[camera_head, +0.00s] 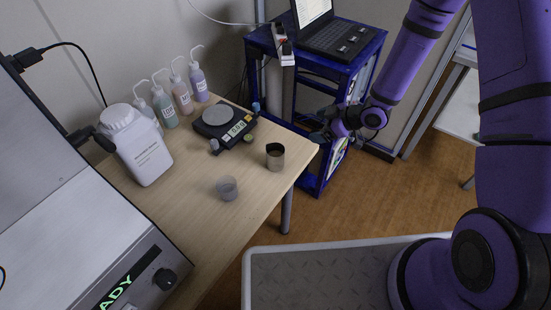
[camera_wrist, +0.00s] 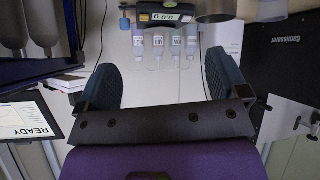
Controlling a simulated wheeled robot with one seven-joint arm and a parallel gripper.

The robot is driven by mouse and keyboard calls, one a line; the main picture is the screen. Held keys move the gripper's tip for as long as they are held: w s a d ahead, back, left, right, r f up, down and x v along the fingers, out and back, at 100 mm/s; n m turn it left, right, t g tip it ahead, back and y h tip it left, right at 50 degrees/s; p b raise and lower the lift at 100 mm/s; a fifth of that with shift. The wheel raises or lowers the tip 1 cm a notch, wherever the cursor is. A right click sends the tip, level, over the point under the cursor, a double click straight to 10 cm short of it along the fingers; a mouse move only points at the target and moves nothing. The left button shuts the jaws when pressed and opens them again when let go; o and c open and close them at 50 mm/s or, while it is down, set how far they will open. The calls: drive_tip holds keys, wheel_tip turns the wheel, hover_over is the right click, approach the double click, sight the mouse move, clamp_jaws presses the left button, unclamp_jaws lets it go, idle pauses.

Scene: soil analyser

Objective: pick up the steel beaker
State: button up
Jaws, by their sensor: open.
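The steel beaker (camera_head: 275,160) stands upright on the wooden table near its right edge. In the wrist view, which is upside down, a metallic cylinder that looks like the beaker (camera_wrist: 215,10) is cut off by the top edge. My gripper (camera_head: 322,130) is to the right of the beaker, just beyond the table edge, and apart from it. In the wrist view my gripper (camera_wrist: 160,68) has its two dark fingers wide apart, with nothing between them.
A black scale (camera_head: 225,124) lies behind, with several wash bottles (camera_head: 181,96) and a white jug (camera_head: 138,150). A blue frame cart (camera_head: 315,75) with a laptop stands beyond my gripper.

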sight(276, 153)
drive_tip(key=s+a+f+y, duration=0.1)
drive_tip(key=a+f, duration=0.1)
drive_tip(key=a, duration=0.1)
drive_tip(key=s+a+f+g+y, duration=0.1)
drive_tip(key=a+f, duration=0.2)
drive_tip(key=s+a+f+y, duration=0.1)
drive_tip(key=s+a+f, duration=0.1)
drive_tip(key=a+f, duration=0.1)
drive_tip(key=shift+a+f+n+y, duration=0.1)
drive_tip(key=shift+f+n+y, duration=0.1)
drive_tip(key=shift+n+y, duration=0.15)
drive_tip(key=x, duration=0.5)
drive_tip(key=shift+a+r, duration=0.15)
drive_tip(key=shift+r, duration=0.05)
drive_tip(key=c, duration=1.1)
drive_tip(key=shift+r, duration=0.1)
